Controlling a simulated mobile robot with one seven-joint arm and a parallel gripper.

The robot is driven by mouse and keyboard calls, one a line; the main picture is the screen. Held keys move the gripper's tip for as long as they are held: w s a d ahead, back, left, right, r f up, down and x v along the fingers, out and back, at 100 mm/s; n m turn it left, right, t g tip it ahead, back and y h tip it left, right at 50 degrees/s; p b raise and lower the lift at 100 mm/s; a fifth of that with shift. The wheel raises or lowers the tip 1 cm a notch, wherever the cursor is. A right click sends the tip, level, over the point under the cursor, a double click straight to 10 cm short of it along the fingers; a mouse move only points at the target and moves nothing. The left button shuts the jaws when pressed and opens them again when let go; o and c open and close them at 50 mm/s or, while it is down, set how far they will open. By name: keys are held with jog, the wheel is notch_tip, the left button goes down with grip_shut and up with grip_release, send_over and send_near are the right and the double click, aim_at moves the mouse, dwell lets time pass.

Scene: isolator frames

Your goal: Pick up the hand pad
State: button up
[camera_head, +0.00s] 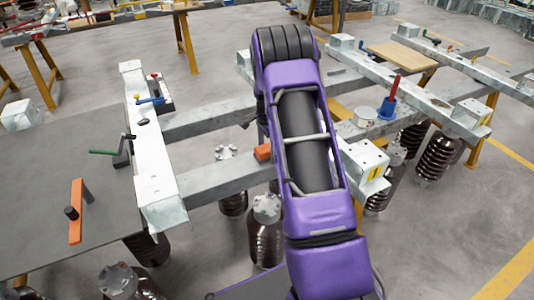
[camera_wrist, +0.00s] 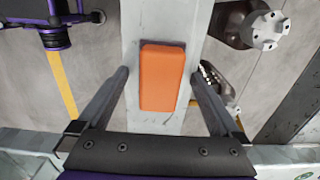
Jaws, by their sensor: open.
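An orange block, which looks like the hand pad (camera_wrist: 162,78), lies on a grey metal beam (camera_wrist: 148,18) in the wrist view. My gripper (camera_wrist: 160,73) is open, with one finger on each side of the pad. Gaps show between the fingers and the pad's sides; I cannot tell how far above the beam the fingertips are. In the head view a small part of the orange pad (camera_head: 263,152) shows on the beam at the left edge of my purple arm.
A dark table (camera_head: 50,160) at left holds an orange bar with a black knob (camera_head: 75,215) and a green-handled tool (camera_head: 112,152). A blue-and-red tool (camera_head: 389,103) and a white cylinder (camera_head: 365,117) stand on the right beams.

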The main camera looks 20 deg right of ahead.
jog(key=c, duration=1.4)
jog(key=shift+r, duration=0.15)
notch_tip(320, 180, up, 10)
jog(key=shift+f+p, duration=0.1)
jog(key=shift+p, duration=0.6)
